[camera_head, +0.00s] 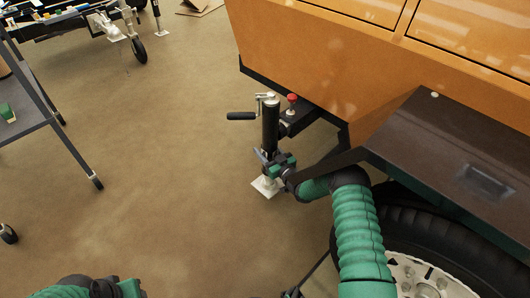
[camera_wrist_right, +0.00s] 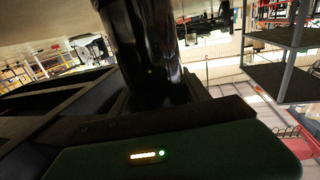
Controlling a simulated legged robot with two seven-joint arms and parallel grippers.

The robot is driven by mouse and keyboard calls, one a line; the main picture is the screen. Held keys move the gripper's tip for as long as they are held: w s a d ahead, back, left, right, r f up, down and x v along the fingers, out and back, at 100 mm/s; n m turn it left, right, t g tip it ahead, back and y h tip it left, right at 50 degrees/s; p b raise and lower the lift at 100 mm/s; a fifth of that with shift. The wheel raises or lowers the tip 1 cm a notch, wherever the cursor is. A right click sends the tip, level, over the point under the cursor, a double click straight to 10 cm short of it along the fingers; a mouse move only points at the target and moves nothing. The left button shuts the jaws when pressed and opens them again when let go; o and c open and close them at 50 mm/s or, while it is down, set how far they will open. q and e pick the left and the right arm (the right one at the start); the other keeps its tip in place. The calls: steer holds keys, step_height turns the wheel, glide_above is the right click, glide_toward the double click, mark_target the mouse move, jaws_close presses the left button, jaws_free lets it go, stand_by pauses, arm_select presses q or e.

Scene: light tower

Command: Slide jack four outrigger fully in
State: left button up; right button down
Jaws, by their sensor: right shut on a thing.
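The jack (camera_head: 270,125) is a black upright tube with a crank handle (camera_head: 241,116) at its top left and a white foot plate (camera_head: 267,186) on the floor. It stands at the corner of the orange tower body, on a dark outrigger arm (camera_head: 312,118) with a red knob (camera_head: 292,98). My right gripper (camera_head: 272,160) is shut on the lower jack tube. In the right wrist view the black tube (camera_wrist_right: 150,50) rises behind the dark gripper. My left gripper (camera_head: 110,288) is at the bottom left edge, mostly cut off, away from the jack.
The orange body (camera_head: 320,60) fills the upper right. A dark fender (camera_head: 470,160) and a tyre (camera_head: 420,235) stand close to my right arm. A grey cart (camera_head: 40,120) is at the left. Brown floor between cart and jack is clear.

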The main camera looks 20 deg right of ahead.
arm_select(q)
steer(key=shift+d, duration=0.3)
arm_select(e)
steer(key=shift+d, duration=0.5)
steer(key=c, duration=0.9)
jaws_free()
steer(key=o, duration=0.3)
arm_select(q)
steer(key=p+v, duration=0.2)
steer(key=w+p+v, duration=0.1)
steer(key=p+v, duration=0.2)
steer(key=shift+r, duration=0.15)
arm_select(e)
steer(key=shift+o, duration=0.2)
steer(key=s+d, duration=0.1)
steer(key=s, duration=0.6)
steer(key=shift+s+f, duration=0.15)
